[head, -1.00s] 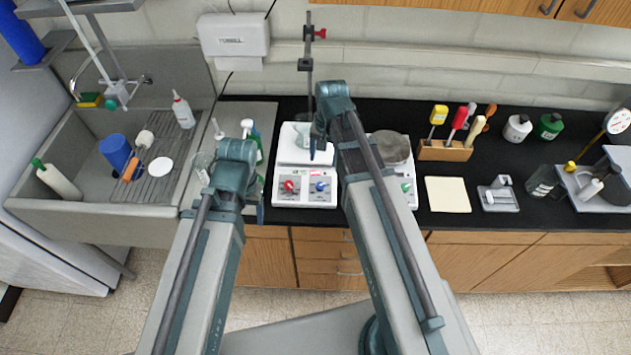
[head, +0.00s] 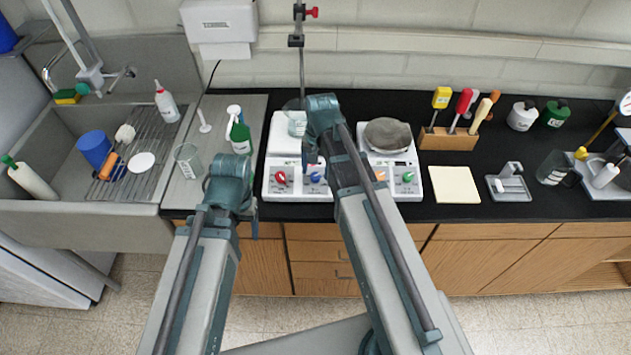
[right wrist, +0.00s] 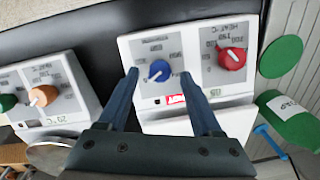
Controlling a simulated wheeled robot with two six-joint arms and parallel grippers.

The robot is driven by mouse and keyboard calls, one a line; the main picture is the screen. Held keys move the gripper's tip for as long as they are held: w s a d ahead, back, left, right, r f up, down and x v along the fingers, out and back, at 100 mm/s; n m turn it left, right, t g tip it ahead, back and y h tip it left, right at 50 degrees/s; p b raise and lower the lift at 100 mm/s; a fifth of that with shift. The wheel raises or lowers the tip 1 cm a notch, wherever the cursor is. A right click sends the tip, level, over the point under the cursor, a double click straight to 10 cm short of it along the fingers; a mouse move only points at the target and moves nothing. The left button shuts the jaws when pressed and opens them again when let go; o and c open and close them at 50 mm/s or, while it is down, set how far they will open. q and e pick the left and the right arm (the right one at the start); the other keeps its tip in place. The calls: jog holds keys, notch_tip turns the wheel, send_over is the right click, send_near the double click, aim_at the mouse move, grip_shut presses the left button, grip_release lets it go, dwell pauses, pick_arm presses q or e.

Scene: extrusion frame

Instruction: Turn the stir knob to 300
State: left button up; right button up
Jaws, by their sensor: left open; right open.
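The white left hot plate (head: 270,194) has a red knob (head: 280,178) and a blue knob (head: 315,178) on its front panel. In the right wrist view the blue knob (right wrist: 159,70) has a dial scale around it, and the red knob (right wrist: 231,58) sits beside it under heat markings. My right gripper (right wrist: 160,77) is open and empty, its two fingertips on either side of the blue knob in the picture; contact cannot be told. In the head view my right gripper (head: 314,163) hangs over the plate's front. My left gripper (head: 251,218) looks open and empty, left of the plate.
A second hot plate (head: 422,193) with orange and green knobs stands close on the right. A glass beaker (head: 297,123) stands on the left plate. A green-labelled bottle (head: 239,137) stands left. A sink (head: 60,160) lies further left.

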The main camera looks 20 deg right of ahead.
notch_tip(320, 180, down, 2)
jog(key=shift+f+b, duration=0.1)
jog(key=shift+b, duration=0.5)
jog(key=shift+c, duration=0.2)
grip_shut()
